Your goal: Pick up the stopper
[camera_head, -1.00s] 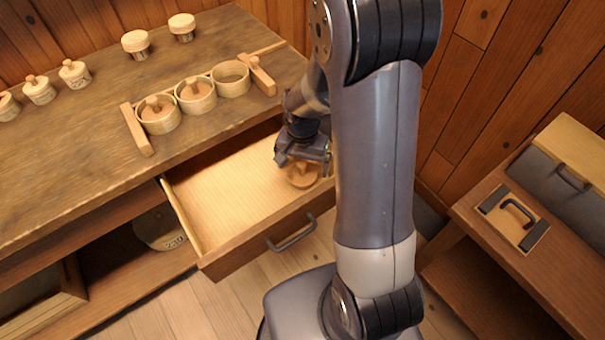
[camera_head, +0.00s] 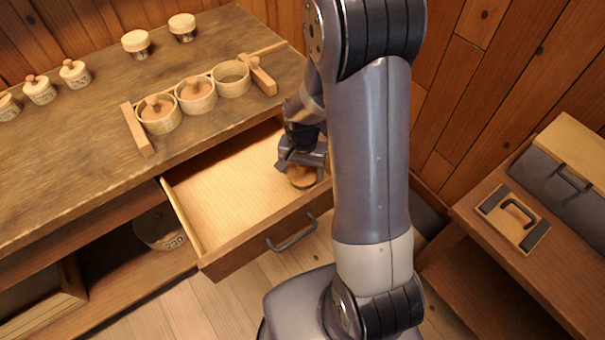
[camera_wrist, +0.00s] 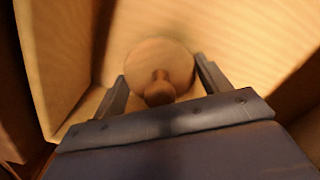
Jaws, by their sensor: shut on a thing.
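The stopper (camera_head: 302,180) is a round wooden disc with a knob on top, in the right end of the open drawer. It also shows in the wrist view (camera_wrist: 162,58), with its knob toward the camera. My gripper (camera_head: 303,166) reaches down into the drawer over it. In the wrist view my gripper (camera_wrist: 160,85) has one finger on each side of the stopper, shut on it. The fingertips are partly hidden, and I cannot tell whether the stopper is off the drawer floor.
The open drawer (camera_head: 210,190) has walls close around my gripper. Above it, the worktop bears a rack with three round cups (camera_head: 196,95), two with knobbed lids in them and the right one (camera_head: 231,79) open. Several small jars stand behind. A side shelf (camera_head: 540,270) is at the right.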

